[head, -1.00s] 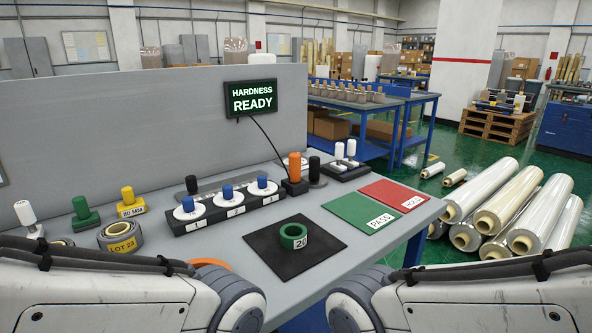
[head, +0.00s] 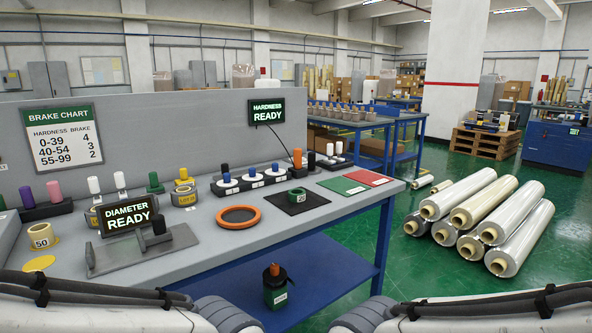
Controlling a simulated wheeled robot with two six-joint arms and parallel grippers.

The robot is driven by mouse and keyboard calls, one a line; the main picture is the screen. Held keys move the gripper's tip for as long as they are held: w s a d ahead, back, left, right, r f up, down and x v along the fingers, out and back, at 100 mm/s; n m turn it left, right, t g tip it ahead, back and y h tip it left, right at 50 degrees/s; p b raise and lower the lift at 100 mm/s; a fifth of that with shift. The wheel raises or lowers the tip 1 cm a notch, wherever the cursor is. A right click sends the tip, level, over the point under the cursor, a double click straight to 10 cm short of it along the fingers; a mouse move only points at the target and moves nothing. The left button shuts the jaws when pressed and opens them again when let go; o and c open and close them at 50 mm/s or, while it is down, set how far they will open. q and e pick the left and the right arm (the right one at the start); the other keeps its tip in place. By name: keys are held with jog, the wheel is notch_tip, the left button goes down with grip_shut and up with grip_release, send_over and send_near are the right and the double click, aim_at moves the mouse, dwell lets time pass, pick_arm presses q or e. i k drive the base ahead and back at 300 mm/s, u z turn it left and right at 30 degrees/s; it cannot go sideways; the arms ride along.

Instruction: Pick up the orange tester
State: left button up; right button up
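The orange tester (head: 297,157) stands upright in a small black dock on the grey bench, at the back right, in the head view. A dark cable runs from the dock up to the black HARDNESS READY display (head: 266,112). Both my arms show only as white links along the bottom edge. Neither gripper is in view, and no gripper is seen near the tester.
An orange ring (head: 239,216) and a DIAMETER READY gauge (head: 129,214) are nearer. A dark green, orange-topped object (head: 275,288) stands on the lower blue shelf. Wrapped rolls (head: 472,200) lie right.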

aim_at(297, 152)
jog(key=z, duration=0.65)
jog(key=i, duration=0.35)
jog(key=z, duration=0.7)
jog(key=i, duration=1.3)
jog(key=u, duration=0.4)
